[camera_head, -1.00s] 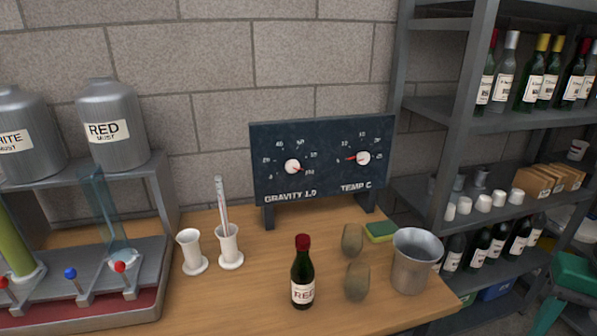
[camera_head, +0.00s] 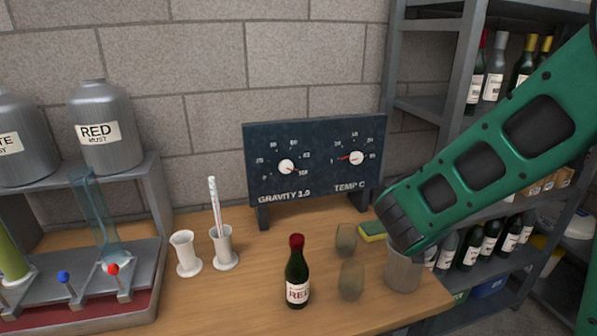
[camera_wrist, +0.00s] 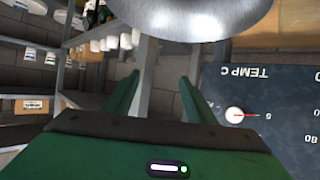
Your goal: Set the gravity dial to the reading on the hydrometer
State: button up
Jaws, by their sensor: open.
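The gravity dial (camera_head: 287,167) is a white knob with a red pointer on the left of a dark board; the pointer aims right and slightly down, near the 100 mark. The temperature dial (camera_head: 356,157) sits to its right, and also shows upside down in the wrist view (camera_wrist: 236,114). The hydrometer (camera_head: 214,205) stands in a white cylinder (camera_head: 224,249) on the table; its reading is too small to make out. My gripper (camera_wrist: 160,88) is open and empty in the wrist view, beside the board. In the head view my green arm reaches in from the right and the fingers are hidden.
An empty white cylinder (camera_head: 185,254), a red-capped bottle (camera_head: 297,274), two brownish cups (camera_head: 346,239) and a sponge (camera_head: 371,231) stand on the table. A metal bucket (camera_head: 403,272) is below my arm. A bottle shelf (camera_head: 420,106) stands right; a must rack (camera_head: 157,195) stands left.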

jog(key=w+a+r+n+t+y, duration=0.2)
jog(key=a+y, duration=0.1)
jog(key=a, duration=0.6)
jog(key=w+a+r+n+t+y, duration=0.1)
jog(key=a+n+t+y, duration=0.15)
jog(key=a, duration=0.65)
jog(key=n+t+y, duration=0.1)
jog(key=n+y, duration=0.3)
jog(key=y, duration=0.1)
send_near(287, 167)
jog(key=x, duration=0.8)
jog(key=shift+w+a, duration=0.1)
jog(key=shift+w, duration=0.2)
